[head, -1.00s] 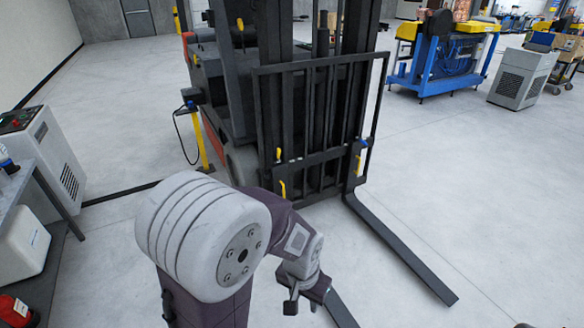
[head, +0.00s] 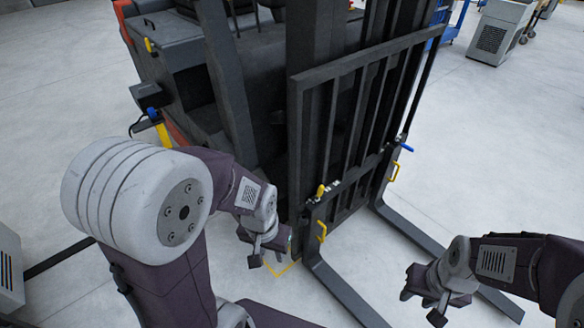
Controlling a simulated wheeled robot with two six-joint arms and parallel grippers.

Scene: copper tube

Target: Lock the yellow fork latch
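A black forklift carriage (head: 352,196) with upright bars fills the middle of the head view. A yellow knob (head: 320,190) sits at its left top corner, with a yellow handle (head: 321,232) just below. My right gripper (head: 421,307) is lower right, fingers apart and empty, between the forks.
Two dark forks reach forward over the floor, the left one (head: 343,292) and the right one (head: 415,230). The forklift body (head: 190,75) stands behind. A yellow post (head: 163,134) with a dark box is at left.

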